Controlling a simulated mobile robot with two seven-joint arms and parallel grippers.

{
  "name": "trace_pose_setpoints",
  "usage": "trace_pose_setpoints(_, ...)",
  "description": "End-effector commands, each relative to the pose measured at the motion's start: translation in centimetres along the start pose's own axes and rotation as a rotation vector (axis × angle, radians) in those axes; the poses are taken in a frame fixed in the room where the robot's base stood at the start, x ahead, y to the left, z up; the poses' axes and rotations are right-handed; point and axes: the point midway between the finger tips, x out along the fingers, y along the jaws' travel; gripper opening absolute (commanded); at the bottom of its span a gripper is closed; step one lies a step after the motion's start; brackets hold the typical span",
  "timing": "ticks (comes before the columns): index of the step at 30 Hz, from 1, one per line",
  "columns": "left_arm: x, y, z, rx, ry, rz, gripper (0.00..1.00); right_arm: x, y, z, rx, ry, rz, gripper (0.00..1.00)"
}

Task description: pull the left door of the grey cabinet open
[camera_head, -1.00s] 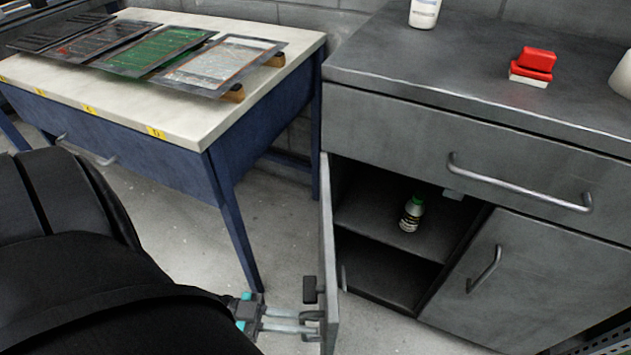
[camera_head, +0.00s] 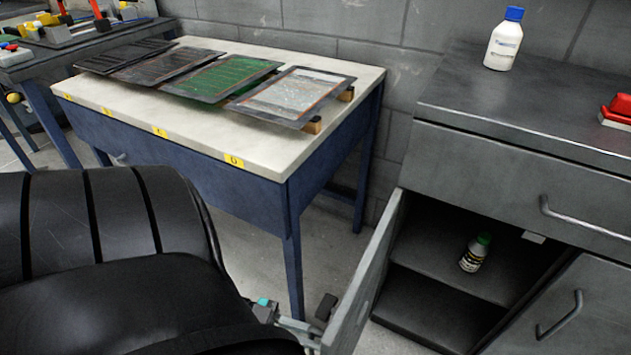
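The grey cabinet (camera_head: 470,155) stands at the right. Its left door (camera_head: 362,285) is swung open and seen nearly edge-on, with the dark shelves inside exposed. My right gripper is out of view.
A blue table with a pale top (camera_head: 262,150) holds several flat panels, left of the cabinet. A white bottle with a blue cap (camera_head: 504,40) and a red object (camera_head: 618,108) stand on the cabinet top. The cabinet's right door (camera_head: 560,310) is shut. Bare floor shows between table and cabinet.

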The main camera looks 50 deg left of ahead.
Motion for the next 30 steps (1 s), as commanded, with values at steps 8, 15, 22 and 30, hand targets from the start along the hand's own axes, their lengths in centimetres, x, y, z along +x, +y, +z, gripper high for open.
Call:
trace_pose_setpoints(8, -0.11, 0.18, 0.14, -0.004, -0.005, 0.002, 0.00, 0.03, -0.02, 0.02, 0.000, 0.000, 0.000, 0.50)
trace_pose_setpoints(15, -0.07, 0.10, 0.10, -0.002, -0.004, 0.001, 0.38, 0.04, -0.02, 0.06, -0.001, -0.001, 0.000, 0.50)
trace_pose_setpoints(22, -0.03, 0.02, 0.05, -0.001, -0.002, 0.000, 0.45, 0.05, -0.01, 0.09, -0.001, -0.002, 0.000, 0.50)
trace_pose_setpoints(30, -0.18, -0.01, 0.05, 0.000, -0.002, 0.000, 0.45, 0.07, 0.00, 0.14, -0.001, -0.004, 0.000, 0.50)
